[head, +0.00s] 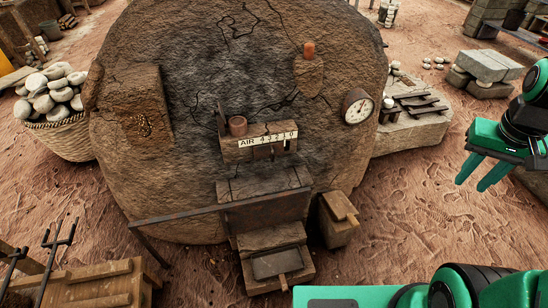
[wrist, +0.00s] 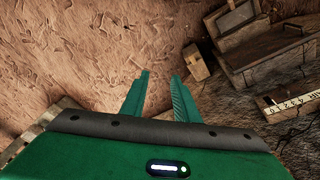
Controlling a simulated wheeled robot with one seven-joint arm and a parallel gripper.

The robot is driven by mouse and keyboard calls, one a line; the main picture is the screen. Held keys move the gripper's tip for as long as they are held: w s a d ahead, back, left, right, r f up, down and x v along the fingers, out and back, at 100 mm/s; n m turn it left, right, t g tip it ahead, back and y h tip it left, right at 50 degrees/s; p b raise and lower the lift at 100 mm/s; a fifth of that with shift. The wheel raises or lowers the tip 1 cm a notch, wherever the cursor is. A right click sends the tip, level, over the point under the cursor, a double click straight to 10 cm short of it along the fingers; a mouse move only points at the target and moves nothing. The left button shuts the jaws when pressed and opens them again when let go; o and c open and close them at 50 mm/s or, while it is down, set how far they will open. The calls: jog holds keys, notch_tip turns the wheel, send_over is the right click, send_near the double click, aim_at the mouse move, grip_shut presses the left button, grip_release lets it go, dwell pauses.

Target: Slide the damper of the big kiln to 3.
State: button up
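The big kiln (head: 190,75) is a large cracked mud dome in the middle of the head view. A white strip (head: 267,140) on its front reads AIR 4 3 2 1 0 from left to right. A brown clay cylinder (head: 237,126) stands just behind the strip's left end, beside a thin upright plate (head: 221,118). I cannot tell for certain whether this is the damper's handle. The strip also shows at the right edge of the wrist view (wrist: 290,101). My gripper (head: 471,186) is open and empty, right of the kiln and well apart from the strip.
A round gauge (head: 358,106) and a clay plug (head: 309,50) are on the kiln. A metal bar (head: 185,216) crosses low in front. A wooden box (head: 339,218) stands beside the firebox. A stone basket (head: 57,138) is left, a stone bench (head: 412,130) right. Open ground lies between gripper and kiln.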

jog(key=w+a+f+n+t, duration=0.2)
jog(key=w+a+f, duration=0.15)
jog(key=w, duration=0.65)
jog(key=w+a+f+n+t, duration=0.1)
jog(key=w+a+f+t, duration=0.3)
jog(key=w, duration=0.6)
jog(key=w+a+f+n+t, duration=0.15)
jog(key=w+f, duration=0.35)
jog(key=w, duration=0.5)
jog(key=w+a+f+n+t+y, duration=0.1)
jog(key=w+a+f+n+t, duration=0.1)
jog(key=w+a+f, duration=0.35)
jog(key=w+a+f+n+t+y, duration=0.1)
jog(key=w+a+f+n, duration=0.15)
jog(key=a, duration=0.55)
jog(key=n+t+y, duration=0.1)
jog(key=t+y, duration=0.2)
jog(key=y, duration=0.2)
send_near(273, 160)
jog(key=w+d+r, duration=0.2)
jog(key=w+d, duration=0.4)
jog(key=s+a+f+t+y, duration=0.1)
jog(key=s+a+f+y, duration=0.2)
jog(key=s+a, duration=0.2)
jog(key=shift+n, duration=0.4)
jog(key=x, duration=1)
jog(key=shift+w+d+r, duration=0.1)
jog(key=shift+d+r, duration=0.05)
jog(key=shift+r, duration=0.1)
